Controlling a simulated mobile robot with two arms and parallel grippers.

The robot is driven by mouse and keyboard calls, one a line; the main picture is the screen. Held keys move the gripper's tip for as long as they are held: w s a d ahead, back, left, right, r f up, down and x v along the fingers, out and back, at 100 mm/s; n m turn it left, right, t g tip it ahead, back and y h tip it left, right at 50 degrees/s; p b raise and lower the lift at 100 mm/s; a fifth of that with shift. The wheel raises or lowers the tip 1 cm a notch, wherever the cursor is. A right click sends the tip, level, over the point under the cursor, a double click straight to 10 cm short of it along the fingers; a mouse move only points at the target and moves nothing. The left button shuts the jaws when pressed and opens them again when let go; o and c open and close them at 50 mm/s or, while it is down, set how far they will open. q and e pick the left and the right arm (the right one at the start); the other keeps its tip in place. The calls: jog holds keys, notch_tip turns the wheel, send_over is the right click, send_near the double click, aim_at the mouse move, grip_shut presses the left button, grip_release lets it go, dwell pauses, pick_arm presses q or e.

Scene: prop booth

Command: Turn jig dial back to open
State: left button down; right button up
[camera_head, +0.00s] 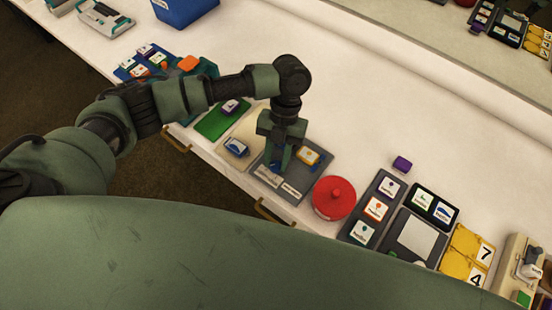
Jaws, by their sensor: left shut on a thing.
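My left gripper (277,162) points straight down over a dark grey plate (313,178), left of a red round piece. It is shut on a small part at the plate, which I take to be the jig dial. The fingers hide most of that part, so I cannot tell which way it is turned. Two pale labels (291,190) lie along the plate's front edge. A card with a yellow and blue picture (308,155) is on the plate right of the fingers. My right gripper is not in view.
The red round piece with a knob (333,199) stands close right of the plate. Further right are a dark card rack (385,184), yellow number cards (459,247) and a beige device (519,266). A purple block (402,163) lies behind. The white table (370,95) is clear at the back.

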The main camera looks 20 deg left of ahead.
pick_arm(q)
jog(key=shift+m+y, duration=0.3)
jog(key=shift+m, duration=0.4)
jog(key=c, duration=1.1)
grip_release()
jog(key=b+v, duration=0.1)
jog(key=v, duration=0.6)
jog(key=shift+r+b, duration=0.35)
jog(key=shift+r, duration=0.1)
jog(key=shift+w+d, duration=0.1)
